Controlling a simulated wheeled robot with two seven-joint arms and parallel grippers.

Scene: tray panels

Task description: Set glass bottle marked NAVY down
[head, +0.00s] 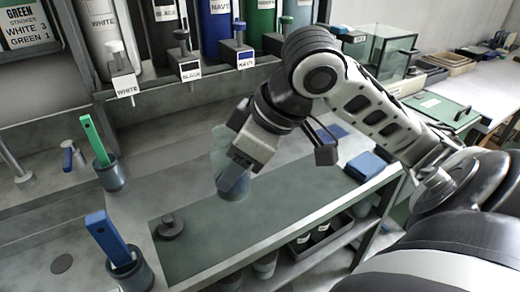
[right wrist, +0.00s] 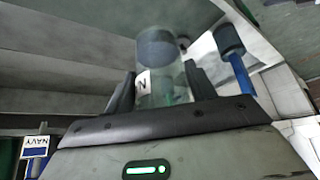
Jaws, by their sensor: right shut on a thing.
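The glass bottle (head: 221,150) is clear, with dark blue in its lower part, and stands close to upright. In the right wrist view the bottle (right wrist: 160,60) shows part of a white label with an N; the rest of the word is hidden. My right gripper (head: 238,163) is shut on the bottle's side, and its dark fingers (right wrist: 160,92) flank the glass in the right wrist view. The bottle is over the dark green mat (head: 205,240) on the grey bench; I cannot tell whether its base touches. My left gripper is not in view.
Left of the mat stand cups with a green-handled tool (head: 95,140) and a blue-handled tool (head: 107,237). A dark round knobbed piece (head: 170,227) sits on the mat. Labelled dispensers, including NAVY (head: 245,60), line the back. A blue block (head: 366,165) lies right.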

